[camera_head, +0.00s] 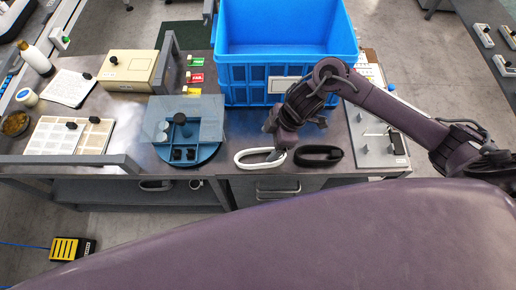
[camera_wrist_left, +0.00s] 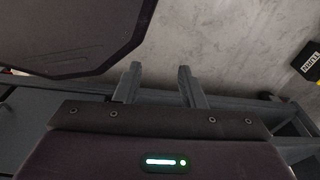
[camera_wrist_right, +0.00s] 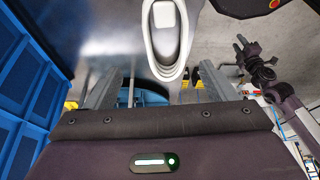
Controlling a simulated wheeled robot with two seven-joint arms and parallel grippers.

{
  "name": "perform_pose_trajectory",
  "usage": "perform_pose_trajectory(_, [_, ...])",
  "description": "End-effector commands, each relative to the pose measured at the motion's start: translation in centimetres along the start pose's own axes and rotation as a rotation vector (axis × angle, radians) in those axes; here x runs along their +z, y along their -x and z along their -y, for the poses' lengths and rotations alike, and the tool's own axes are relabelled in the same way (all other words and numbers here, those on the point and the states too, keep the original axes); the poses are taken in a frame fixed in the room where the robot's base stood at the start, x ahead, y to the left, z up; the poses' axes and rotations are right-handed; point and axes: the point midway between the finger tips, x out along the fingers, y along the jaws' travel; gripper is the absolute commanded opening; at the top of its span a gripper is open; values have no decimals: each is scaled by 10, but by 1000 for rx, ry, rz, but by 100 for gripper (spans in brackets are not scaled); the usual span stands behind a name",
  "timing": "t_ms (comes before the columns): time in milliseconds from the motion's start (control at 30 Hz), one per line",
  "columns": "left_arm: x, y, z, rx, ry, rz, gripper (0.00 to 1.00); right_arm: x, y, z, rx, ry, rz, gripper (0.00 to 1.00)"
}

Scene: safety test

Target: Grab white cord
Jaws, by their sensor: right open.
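The white cord (camera_head: 241,158), coiled in a flat oval, lies on the dark bench near its front edge. It also shows at the top middle of the right wrist view (camera_wrist_right: 151,44). My right gripper (camera_head: 276,150) is above the right part of the coil, and the arm hides some of the scene there. In the right wrist view my right gripper (camera_wrist_right: 157,82) has its fingers wide apart with nothing between them, the cord lying ahead of the gap. My left gripper (camera_wrist_left: 159,80) has its fingers apart and empty, over the floor and bench edge; the head view does not show it.
A black coiled cord (camera_head: 318,161) lies just right of the white one. A blue crate (camera_head: 245,88) stands behind. A round blue fixture (camera_head: 186,155) with a clear panel is to the left, a grey switch box (camera_head: 376,145) to the right. A rail (camera_head: 60,159) runs along the front left.

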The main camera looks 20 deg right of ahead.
Motion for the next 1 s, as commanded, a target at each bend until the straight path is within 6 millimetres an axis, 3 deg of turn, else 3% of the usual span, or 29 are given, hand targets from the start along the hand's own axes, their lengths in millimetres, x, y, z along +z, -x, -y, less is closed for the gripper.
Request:
perform_pose_trajectory(100, [37,2,-6,8,-1,53,36,0,-14,2,-2,-1,0,78])
perform_pose_trajectory(233, [60,6,-10,13,-3,88,36,1,-30,6,-2,-1,0,78])
perform_pose_trajectory(367, [55,7,-10,12,-3,80,36,2,-51,8,0,-1,-2,78])
perform_pose_trajectory(600, [16,5,-4,6,-2,22,36,2,-66,8,2,1,-1,78])
perform_pose_trajectory(767, [19,5,-4,5,-2,27,36,2,-66,8,3,1,-1,77])
perform_pose_trajectory(1000, [35,6,-6,8,-1,50,36,2,-65,7,3,1,-1,45])
